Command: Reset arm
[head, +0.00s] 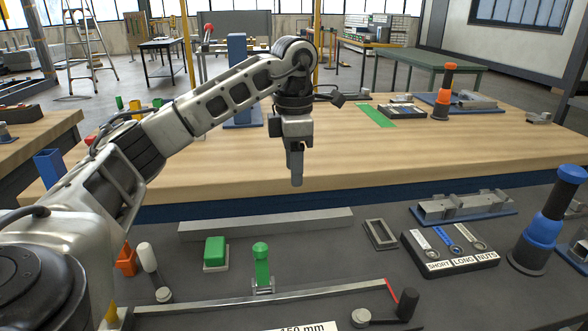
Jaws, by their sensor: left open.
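My left arm comes in from the left and reaches up and over the near dark bench. Its left gripper (297,178) hangs pointing down in front of the wooden table, seen nearly edge-on. The gripper is open, and nothing shows between its fingers. It is in the air, apart from the objects on the bench. My right arm and right gripper are not in view.
The dark bench holds a long grey bar (265,227), a green block (215,251), a green-handled clamp (262,265), a small rectangular frame (380,234), a labelled tray (450,262) and a blue-black post (548,225). A wooden table (430,150) stands behind.

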